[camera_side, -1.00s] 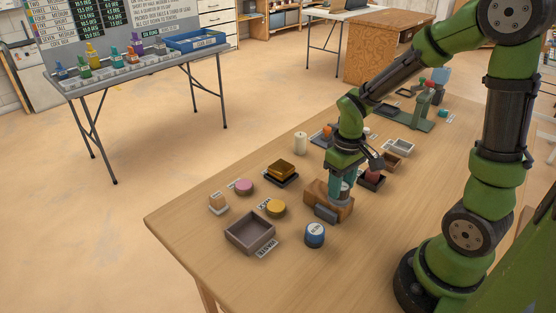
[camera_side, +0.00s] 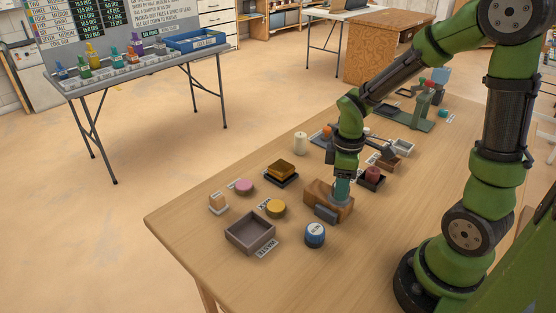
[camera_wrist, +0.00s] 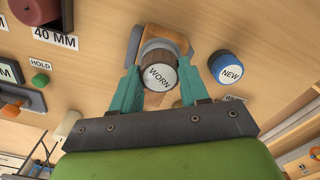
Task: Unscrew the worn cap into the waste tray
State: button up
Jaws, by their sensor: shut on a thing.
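The worn cap (camera_wrist: 160,74) is a dark brown cylinder with a white top lettered WORN. It sits at the wooden block (camera_side: 318,193) with a grey front piece, on the table. My gripper (camera_side: 341,190) points down over the block, and its teal fingers (camera_wrist: 157,90) are shut on the cap's two sides. In the side view the fingers mostly hide the cap. The waste tray (camera_side: 231,233) is a grey-brown open box at the front left, labelled WASTE, and looks empty. The new cap (camera_side: 315,235) is blue with a white top lettered NEW, right of the tray.
A yellow disc (camera_side: 276,208), a pink disc (camera_side: 244,187) and a small pale block (camera_side: 218,203) lie near the tray. A golden-brown block on a dark base (camera_side: 283,171) and a white candle-like cylinder (camera_side: 300,143) stand behind. Small trays (camera_side: 401,147) lie beyond my gripper.

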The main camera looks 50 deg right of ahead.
jog(key=n, duration=0.6)
jog(key=shift+r, duration=0.7)
dwell(0.7)
jog(key=shift+r, duration=1.05)
